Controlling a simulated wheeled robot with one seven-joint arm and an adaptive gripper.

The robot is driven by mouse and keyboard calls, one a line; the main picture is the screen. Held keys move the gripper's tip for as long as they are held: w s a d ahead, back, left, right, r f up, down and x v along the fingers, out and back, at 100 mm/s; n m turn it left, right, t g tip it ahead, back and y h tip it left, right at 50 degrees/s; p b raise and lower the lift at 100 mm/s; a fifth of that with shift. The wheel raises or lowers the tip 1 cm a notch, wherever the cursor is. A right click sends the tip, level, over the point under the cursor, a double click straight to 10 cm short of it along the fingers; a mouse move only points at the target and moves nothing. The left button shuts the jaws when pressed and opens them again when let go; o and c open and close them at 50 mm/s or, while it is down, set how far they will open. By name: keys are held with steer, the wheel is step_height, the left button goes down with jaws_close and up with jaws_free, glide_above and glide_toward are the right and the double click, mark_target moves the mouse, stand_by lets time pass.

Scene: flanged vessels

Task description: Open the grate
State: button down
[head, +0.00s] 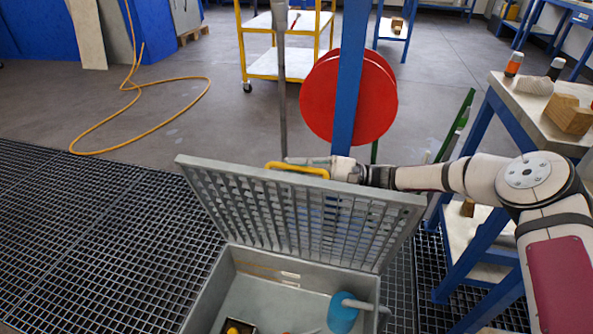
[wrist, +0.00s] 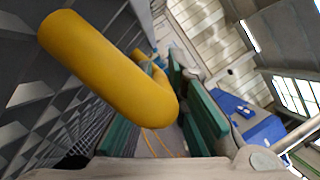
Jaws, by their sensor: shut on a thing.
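The grate (head: 290,212) is a grey slatted lid. In the head view it stands tilted up on edge above an open grey box (head: 205,300), whose inside shows. A yellow handle (head: 285,166) is fixed near the grate's upper edge. My gripper (head: 318,161) reaches in from the right behind that edge and is shut on the handle. In the wrist view the thick yellow handle (wrist: 105,70) runs down between the green finger pads, with the grate's slats at the left. The fingers' contact is partly hidden in the head view.
A blue object with a grey pipe (head: 342,312) lies inside the box. A blue post with a red reel (head: 378,100) stands close behind my gripper. A blue-legged workbench (head: 500,100) is at the right. A yellow hose (head: 205,90) lies on the floor at the left.

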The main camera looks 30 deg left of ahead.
steer(key=shift+w+f, duration=0.1)
steer(key=shift+f, duration=0.05)
steer(key=c, duration=1.6)
jaws_free()
steer(key=v, duration=1.2)
